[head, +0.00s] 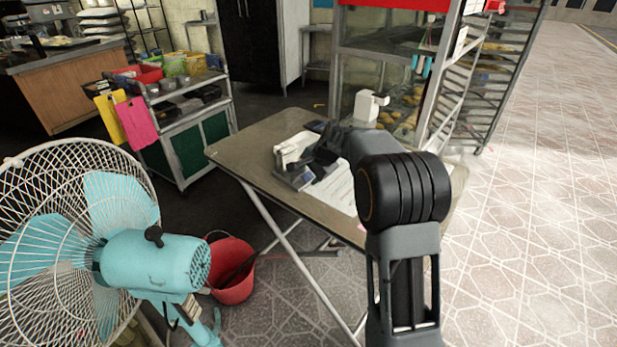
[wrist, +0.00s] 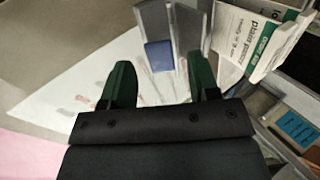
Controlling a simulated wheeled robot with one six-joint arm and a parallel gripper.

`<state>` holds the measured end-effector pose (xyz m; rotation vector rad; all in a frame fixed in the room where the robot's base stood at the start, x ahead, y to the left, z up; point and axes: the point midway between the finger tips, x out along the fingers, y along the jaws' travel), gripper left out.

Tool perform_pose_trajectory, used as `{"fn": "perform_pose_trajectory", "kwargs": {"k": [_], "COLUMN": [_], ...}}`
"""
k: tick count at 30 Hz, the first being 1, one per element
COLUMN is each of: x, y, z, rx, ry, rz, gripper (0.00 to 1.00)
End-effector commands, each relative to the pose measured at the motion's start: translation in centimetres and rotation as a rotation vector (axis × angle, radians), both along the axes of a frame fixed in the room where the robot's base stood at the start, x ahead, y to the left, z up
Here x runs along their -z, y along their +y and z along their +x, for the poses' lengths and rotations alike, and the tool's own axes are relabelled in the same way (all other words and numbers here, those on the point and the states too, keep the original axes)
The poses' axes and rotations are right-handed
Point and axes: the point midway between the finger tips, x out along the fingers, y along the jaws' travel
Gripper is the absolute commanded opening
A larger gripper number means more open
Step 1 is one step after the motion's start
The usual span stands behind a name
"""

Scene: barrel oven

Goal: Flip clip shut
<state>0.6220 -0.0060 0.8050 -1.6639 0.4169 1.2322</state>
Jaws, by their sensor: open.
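My gripper (wrist: 160,64) is open over the table, its two green fingers apart with nothing held between them. Just beyond the fingertips are two grey metallic plates (wrist: 192,28) and a small blue piece (wrist: 159,56). These may be the clip, but I cannot tell for sure, nor whether it is open or shut. Printed paper (wrist: 95,72) lies beneath the fingers. In the head view my gripper (head: 318,163) is dark and partly hidden by my arm, beside the white sheet (head: 338,192) on the table (head: 255,143).
A white box with green print (wrist: 250,42) stands close to the right finger. A dark device with a blue label (wrist: 297,128) is at the right. A white dispenser (head: 368,106) stands at the table's back. A fan (head: 150,265) and red bucket (head: 232,272) are left.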

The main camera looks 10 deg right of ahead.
Motion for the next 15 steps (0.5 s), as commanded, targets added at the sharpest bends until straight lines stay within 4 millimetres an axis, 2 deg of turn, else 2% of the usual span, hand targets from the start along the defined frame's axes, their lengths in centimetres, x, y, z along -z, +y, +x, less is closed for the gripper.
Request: {"fn": "perform_pose_trajectory", "kwargs": {"k": [6,15], "x": [1.31,1.45], "y": [0.38,0.45], "z": [0.63,0.72], "rx": [0.0,0.0], "ry": [0.0,-0.001], "rz": [0.0,-0.001], "gripper": [0.55,0.55]}}
